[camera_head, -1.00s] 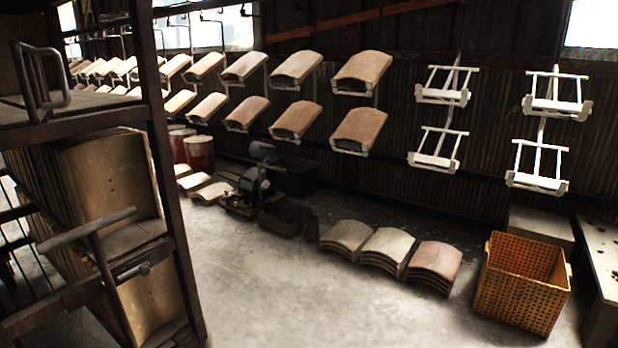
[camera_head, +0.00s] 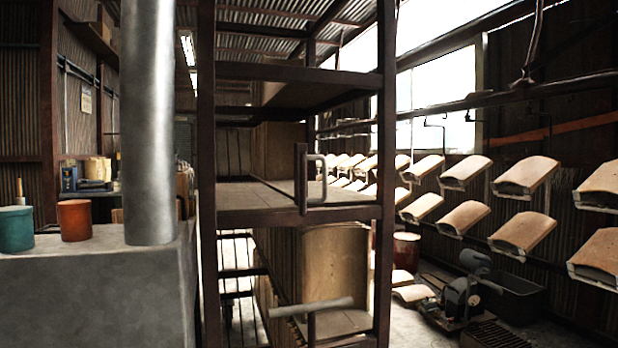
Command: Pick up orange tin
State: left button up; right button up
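An orange tin (camera_head: 75,220) stands upright on a grey block-like surface (camera_head: 90,290) at the left of the head view. A teal tin (camera_head: 16,229) stands to its left, partly cut off by the picture edge. A thick grey metal pipe (camera_head: 149,120) rises from the same surface to the right of the orange tin. Neither of my grippers is in view.
A dark metal rack (camera_head: 298,213) with shelves and handles stands in the middle. Curved tiles (camera_head: 465,172) hang on hangers along the right wall. A machine (camera_head: 458,298) and a dark bin (camera_head: 515,298) stand on the floor at right.

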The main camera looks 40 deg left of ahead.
aim_at(75, 215)
jog(key=u, duration=2.35)
